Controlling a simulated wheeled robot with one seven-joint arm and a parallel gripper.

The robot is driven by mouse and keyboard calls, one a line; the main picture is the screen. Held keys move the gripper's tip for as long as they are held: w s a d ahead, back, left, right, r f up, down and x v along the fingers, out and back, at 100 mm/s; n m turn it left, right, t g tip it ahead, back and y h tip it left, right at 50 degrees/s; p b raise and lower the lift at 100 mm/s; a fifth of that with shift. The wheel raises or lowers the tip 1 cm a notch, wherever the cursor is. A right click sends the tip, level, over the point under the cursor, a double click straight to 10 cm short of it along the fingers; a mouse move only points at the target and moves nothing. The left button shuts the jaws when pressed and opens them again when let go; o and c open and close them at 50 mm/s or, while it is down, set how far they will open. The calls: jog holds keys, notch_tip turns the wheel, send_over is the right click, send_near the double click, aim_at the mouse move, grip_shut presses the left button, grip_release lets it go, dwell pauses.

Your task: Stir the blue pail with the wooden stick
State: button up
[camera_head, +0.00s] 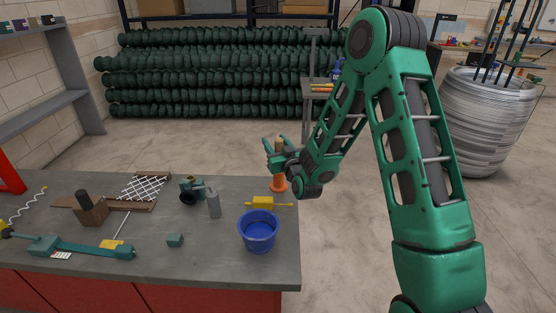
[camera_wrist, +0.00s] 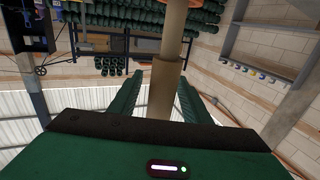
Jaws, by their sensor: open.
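The blue pail (camera_head: 258,233) stands upright near the right front corner of the grey workbench and holds something blue. My gripper (camera_head: 274,141) is at the stick, behind and above the pail. In the wrist view the tan stick (camera_wrist: 164,90) runs between the two fingers of my gripper (camera_wrist: 159,78), which are open with a gap on each side of it.
A yellow tool (camera_head: 263,203) lies behind the pail. A grey bottle (camera_head: 213,203) and a small teal block (camera_head: 175,240) stand to its left. Wire mesh (camera_head: 144,187) and a long teal tool (camera_head: 95,249) lie farther left. The bench (camera_head: 205,265) is clear around the pail's front.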

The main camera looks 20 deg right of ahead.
grip_shut()
jog(key=shift+r, duration=0.1)
notch_tip(320, 180, up, 10)
dwell(1.1)
jog(key=c, duration=0.9)
grip_release()
grip_shut()
